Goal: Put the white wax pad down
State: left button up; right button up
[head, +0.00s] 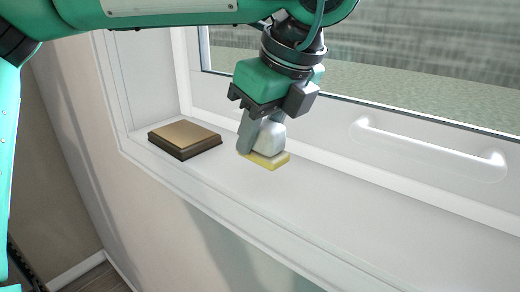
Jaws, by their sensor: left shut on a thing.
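The white wax pad (270,138) has a rounded white upper part over a flat pale yellow layer. My left gripper (260,143) points down over the window sill (330,205) and is shut on the white upper part. One grey finger shows at the pad's left side; the other is mostly hidden. The yellow underside is at or just above the sill; I cannot tell if it touches. My right gripper is not in view.
A dark brown block with a tan top (185,137) sits on the sill to the left of the pad, apart from it. A window frame with a white handle-like bar (430,145) stands behind. The sill to the right is clear. Its front edge drops to the wall.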

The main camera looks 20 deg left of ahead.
aim_at(261, 156)
pick_arm(q)
notch_tip(261, 156, down, 4)
jog(key=shift+r, duration=0.1)
jog(key=shift+c, duration=0.4)
jog(key=o, duration=1)
jog(key=shift+c, duration=0.2)
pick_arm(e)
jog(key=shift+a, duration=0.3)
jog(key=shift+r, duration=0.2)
pick_arm(q)
jog(key=shift+p, duration=0.45)
jog(key=shift+d, duration=0.1)
jog(key=b+v, duration=0.1)
jog(key=v, duration=0.1)
jog(key=b+v, duration=0.2)
jog(key=shift+w+r, duration=0.15)
jog(key=shift+r, duration=0.3)
jog(key=v, duration=0.8)
jog(key=shift+r, duration=0.35)
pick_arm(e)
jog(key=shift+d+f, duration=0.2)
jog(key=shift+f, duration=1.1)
